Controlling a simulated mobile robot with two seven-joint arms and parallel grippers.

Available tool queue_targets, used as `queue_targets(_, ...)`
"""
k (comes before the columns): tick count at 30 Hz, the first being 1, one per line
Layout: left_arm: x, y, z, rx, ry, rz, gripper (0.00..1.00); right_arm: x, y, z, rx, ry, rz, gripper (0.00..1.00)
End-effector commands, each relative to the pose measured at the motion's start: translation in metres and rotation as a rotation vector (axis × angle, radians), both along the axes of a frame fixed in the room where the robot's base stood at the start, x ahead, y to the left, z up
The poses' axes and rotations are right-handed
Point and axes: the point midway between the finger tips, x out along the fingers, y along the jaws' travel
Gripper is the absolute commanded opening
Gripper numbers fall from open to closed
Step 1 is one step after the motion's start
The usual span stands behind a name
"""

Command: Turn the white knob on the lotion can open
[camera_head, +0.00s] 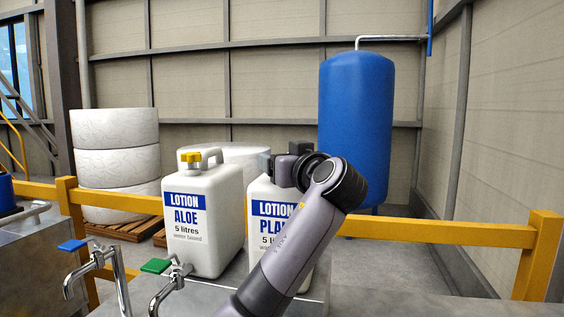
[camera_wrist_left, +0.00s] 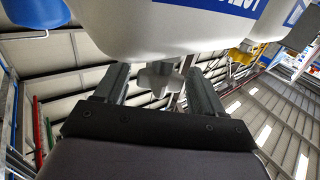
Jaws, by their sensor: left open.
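The lotion can labelled PLAIN, partly covered (camera_head: 262,222), is white with a blue label and stands on the metal bench behind my arm. My left gripper (camera_head: 275,163) is at its top, and the arm hides the can's right side. In the left wrist view the can body (camera_wrist_left: 185,32) shows upside down along the top. Its pale, lobed white knob (camera_wrist_left: 158,78) lies between the two spread fingers of the open left gripper (camera_wrist_left: 155,88). I cannot tell whether a finger touches it. In the head view the knob is hidden behind the gripper.
A second white can labelled ALOE (camera_head: 217,225) with a yellow knob (camera_head: 190,157) stands close on the left. Taps with blue (camera_head: 73,245) and green (camera_head: 155,265) handles rise in front. A yellow rail (camera_head: 450,233) and blue tank (camera_head: 355,125) are behind.

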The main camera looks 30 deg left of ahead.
Motion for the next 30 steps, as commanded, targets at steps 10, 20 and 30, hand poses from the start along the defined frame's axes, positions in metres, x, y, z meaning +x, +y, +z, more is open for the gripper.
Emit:
queue_targets(10,-0.033,-0.043,-0.003,-0.002,0.000,-0.004,0.69,0.000,0.000,-0.017,-0.001,0.000,0.001,0.43)
queue_targets(20,-0.042,-0.054,-0.001,0.000,0.003,-0.001,0.69,0.000,0.000,-0.018,-0.001,0.000,0.001,0.43)
queue_targets(30,-0.042,-0.053,-0.001,-0.001,0.002,-0.001,0.69,0.000,0.000,-0.018,-0.001,0.000,0.001,0.43)
